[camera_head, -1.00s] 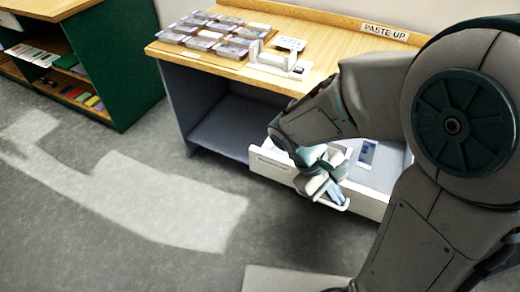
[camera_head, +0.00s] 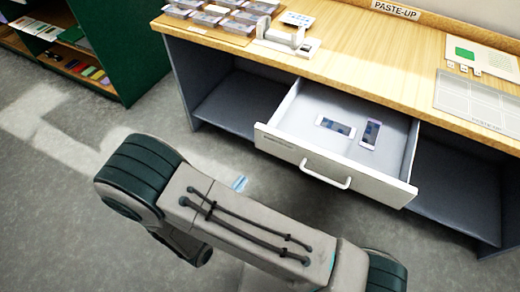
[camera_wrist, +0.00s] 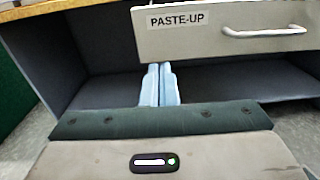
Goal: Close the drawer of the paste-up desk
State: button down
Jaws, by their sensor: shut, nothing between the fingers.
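The paste-up desk (camera_head: 390,70) has a wooden top and grey sides. Its white drawer (camera_head: 330,168) is pulled out, with two phone-like items (camera_head: 337,127) lying inside. The drawer's bar handle (camera_head: 325,175) is on its front; the front also shows in the wrist view (camera_wrist: 215,42), with a PASTE-UP label. My gripper (camera_wrist: 160,65) is shut and empty, its pale blue fingers pointing at the lower edge of the drawer front, left of the handle. In the head view a pale blue tip (camera_head: 240,183) shows beyond my arm, apart from the drawer front. Most of my gripper is hidden there.
On the desktop are several small packs (camera_head: 215,14), a white device (camera_head: 288,40) and a grid sheet (camera_head: 480,98). Open bays flank the drawer. A green shelf unit (camera_head: 100,45) stands at left. The grey floor (camera_head: 50,220) at left is clear.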

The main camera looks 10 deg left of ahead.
aim_at(266, 142)
jog(key=x, duration=0.6)
jog(key=p+x, duration=0.1)
jog(key=x, duration=0.6)
jog(key=shift+w+a+f, duration=0.1)
jog(key=shift+w, duration=0.3)
